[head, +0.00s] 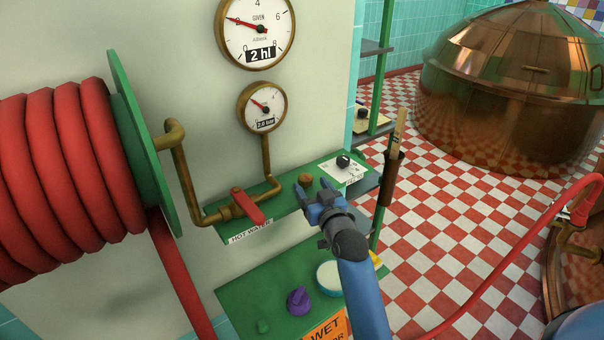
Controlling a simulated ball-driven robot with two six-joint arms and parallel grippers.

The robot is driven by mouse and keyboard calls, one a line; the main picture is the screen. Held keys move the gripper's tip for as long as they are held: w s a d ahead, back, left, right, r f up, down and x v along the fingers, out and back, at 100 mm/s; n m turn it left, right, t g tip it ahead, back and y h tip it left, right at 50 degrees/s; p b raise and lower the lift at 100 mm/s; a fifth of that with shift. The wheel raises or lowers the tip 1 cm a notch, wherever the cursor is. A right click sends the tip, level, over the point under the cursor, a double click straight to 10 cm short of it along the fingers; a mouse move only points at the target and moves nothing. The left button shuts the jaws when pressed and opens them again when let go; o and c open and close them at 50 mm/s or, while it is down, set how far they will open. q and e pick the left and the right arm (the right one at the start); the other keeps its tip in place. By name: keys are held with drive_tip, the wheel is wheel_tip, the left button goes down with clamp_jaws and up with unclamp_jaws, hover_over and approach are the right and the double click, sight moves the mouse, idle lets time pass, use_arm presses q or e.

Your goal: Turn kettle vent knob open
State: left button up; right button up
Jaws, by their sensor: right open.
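I cannot tell for sure which control is the kettle vent knob, as the small labels are unreadable. A black knob (343,161) sits on a white marked plate (351,172) at the right end of the upper green shelf (285,208). A small brown round piece (305,179) stands on the same shelf, left of the plate. My blue right gripper (317,194) is open and empty over the shelf's front, just below the brown piece and apart from the black knob. My left gripper is out of view.
A red-handled hot water valve (248,206) on brass pipe is close left of my gripper. A lower green shelf (240,292) holds a purple knob (298,301). A post with a brown holder (389,178) stands right. A red hose reel (60,180) fills the left; a copper kettle (515,85) stands behind.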

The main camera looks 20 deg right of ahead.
sight(299, 176)
drive_tip(key=w, duration=0.6)
drive_tip(key=shift+w+a, duration=0.3)
drive_tip(key=shift+w, duration=0.1)
drive_tip(key=shift+c, duration=0.3)
drive_tip(key=c, duration=0.9)
drive_tip(key=shift+f+n+y+b, duration=0.15)
drive_tip(key=shift+n+y+b, duration=0.25)
drive_tip(key=shift+b, duration=0.5)
drive_tip(key=n+g+y+b, duration=0.2)
drive_tip(key=y+b, duration=0.1)
drive_tip(key=b, duration=0.2)
drive_tip(key=n+g+y+b, duration=0.2)
drive_tip(key=n+y+b, duration=0.1)
drive_tip(key=y+b, duration=0.1)
drive_tip(key=a+n+g+y+b, duration=0.1)
drive_tip(key=n+g+y+b, duration=0.1)
drive_tip(key=y+b, duration=0.2)
drive_tip(key=shift+s+f+n+b, duration=0.1)
drive_tip(key=shift+s+n+b, duration=0.25)
drive_tip(key=shift+b, duration=0.8)
drive_tip(key=shift+s+a+r+n+g+y+b, duration=0.1)
drive_tip(key=shift+n+g+y+b, duration=0.6)
drive_tip(key=shift+n+g, duration=0.3)
drive_tip(key=shift+s+a+r+n+g+y+b, duration=0.1)
drive_tip(key=shift+n+g+y+b, duration=0.6)
drive_tip(key=shift+g, duration=0.5)
